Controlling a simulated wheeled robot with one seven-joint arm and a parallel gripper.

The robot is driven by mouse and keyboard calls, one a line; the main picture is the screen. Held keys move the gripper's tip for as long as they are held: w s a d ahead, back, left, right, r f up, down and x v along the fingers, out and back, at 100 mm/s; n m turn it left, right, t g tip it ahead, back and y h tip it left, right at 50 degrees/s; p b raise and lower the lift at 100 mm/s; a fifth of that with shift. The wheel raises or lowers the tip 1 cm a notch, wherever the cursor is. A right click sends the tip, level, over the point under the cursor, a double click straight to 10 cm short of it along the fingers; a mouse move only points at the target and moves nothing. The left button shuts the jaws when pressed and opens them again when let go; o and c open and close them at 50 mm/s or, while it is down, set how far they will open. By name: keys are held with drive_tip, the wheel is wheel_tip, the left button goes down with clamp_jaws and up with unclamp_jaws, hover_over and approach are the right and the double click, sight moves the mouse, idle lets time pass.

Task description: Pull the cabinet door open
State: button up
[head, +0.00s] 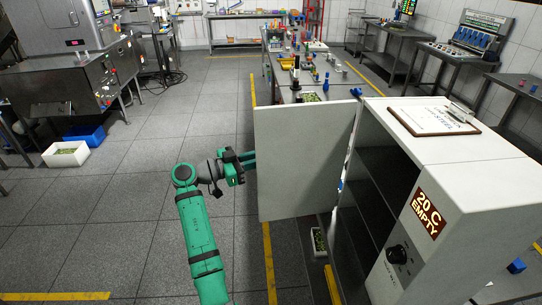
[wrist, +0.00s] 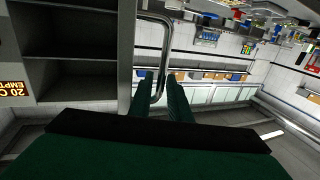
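The white cabinet (head: 475,155) stands at the right in the head view, and its dark shelves show inside. Its door (head: 300,165) is swung wide open toward the left, out from the cabinet front. In the wrist view, the metal bar handle (wrist: 165,45) stands out from the door edge (wrist: 125,60). My gripper (head: 252,160) is at the door's left edge. In the wrist view, the gripper's two fingers (wrist: 160,92) are close together, one on each side of the handle's bar. They look shut on it; the exact contact is hard to see.
A clipboard (head: 433,117) lies on the cabinet top. A white bin (head: 320,242) sits on the floor below the door. A bench with small items (head: 310,85) stands behind the door. The floor (head: 125,205) to the left is open.

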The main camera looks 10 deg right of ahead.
drive_tip(key=v, duration=1.1)
drive_tip(key=shift+d, duration=0.2)
